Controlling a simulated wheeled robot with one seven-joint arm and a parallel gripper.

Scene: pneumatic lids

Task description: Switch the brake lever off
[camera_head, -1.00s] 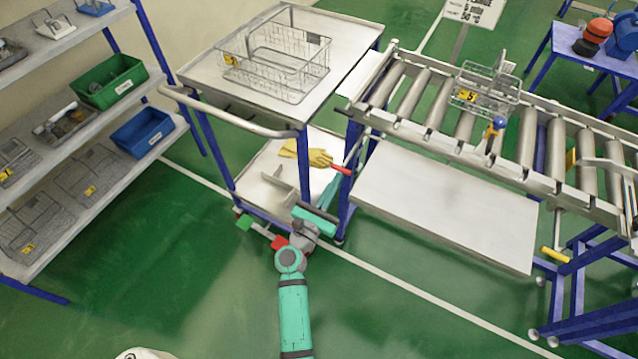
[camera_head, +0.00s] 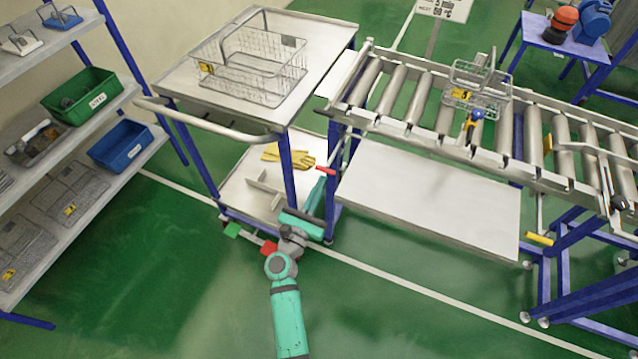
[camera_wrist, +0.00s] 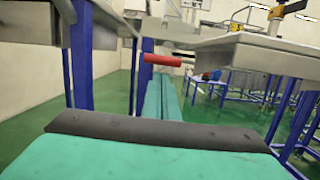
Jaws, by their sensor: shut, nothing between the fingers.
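A red handle (camera_head: 326,171) sits on a thin grey rod between the cart and the roller conveyor. The red handle also lies across the middle of the wrist view (camera_wrist: 162,60). The frames do not settle whether this is the brake lever. A green pad (camera_head: 232,229) and a red pad (camera_head: 270,248) are low at the cart's front edge. My gripper (camera_head: 319,187) is shut and empty, its teal fingers pointing at the red handle. In the wrist view the fingertips (camera_wrist: 163,78) end just below and beside the handle; I cannot tell whether they touch.
The cart (camera_head: 190,84) carries a wire basket (camera_head: 250,65) on top and yellow gloves (camera_head: 288,157) below. The conveyor (camera_head: 400,122) holds another basket (camera_head: 475,90). A yellow handle (camera_head: 538,239) is under its right part. A shelf (camera_head: 90,185) stands left; the green floor in front is clear.

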